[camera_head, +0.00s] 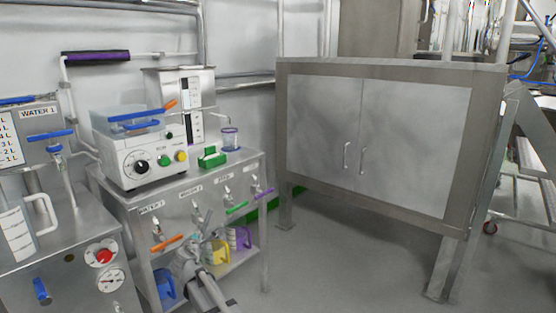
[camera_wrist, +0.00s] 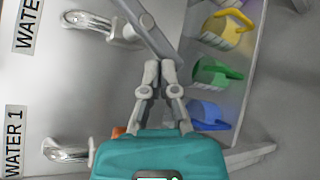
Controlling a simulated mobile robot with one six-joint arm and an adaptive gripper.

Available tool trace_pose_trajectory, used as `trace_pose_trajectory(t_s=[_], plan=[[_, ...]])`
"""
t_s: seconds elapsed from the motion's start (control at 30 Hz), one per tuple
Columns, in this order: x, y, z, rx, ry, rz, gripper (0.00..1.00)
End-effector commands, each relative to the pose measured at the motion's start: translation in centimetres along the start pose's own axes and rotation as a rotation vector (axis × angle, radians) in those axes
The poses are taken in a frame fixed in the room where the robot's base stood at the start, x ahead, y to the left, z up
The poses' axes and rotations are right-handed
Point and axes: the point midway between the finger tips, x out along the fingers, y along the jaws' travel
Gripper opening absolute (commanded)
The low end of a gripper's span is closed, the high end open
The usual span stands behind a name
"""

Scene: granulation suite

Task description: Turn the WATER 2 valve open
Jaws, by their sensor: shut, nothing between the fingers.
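The WATER 2 tap (camera_wrist: 105,25) shows at the upper left of the wrist view, beside a label (camera_wrist: 26,25) cut off after "WATE". In the head view the second tap (camera_head: 196,210) is on the bench front, right of WATER 1. A grey diagonal bar (camera_wrist: 148,28), seemingly this valve's handle, crosses the top of the wrist view. My gripper (camera_wrist: 160,70) is shut and empty, its fingertips at the bar's lower edge; whether they touch it I cannot tell. In the head view my gripper (camera_head: 205,243) is in front of the bench, hiding part of the second valve.
The WATER 1 tap (camera_wrist: 68,152) has an orange handle (camera_head: 168,243) close to my gripper's body. Green (camera_head: 237,208) and purple (camera_head: 265,194) handles are to the right. Coloured jugs stand below, including a yellow jug (camera_head: 219,254). Floor (camera_head: 330,270) right of the bench is clear.

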Motion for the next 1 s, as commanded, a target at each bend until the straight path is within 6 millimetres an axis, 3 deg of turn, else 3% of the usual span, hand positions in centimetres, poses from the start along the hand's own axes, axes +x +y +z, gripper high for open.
trace_pose_trajectory(t_s=[1.0], plan=[[0.9,-1.3,-0.1,0.0,0.0,0.0,0.0]])
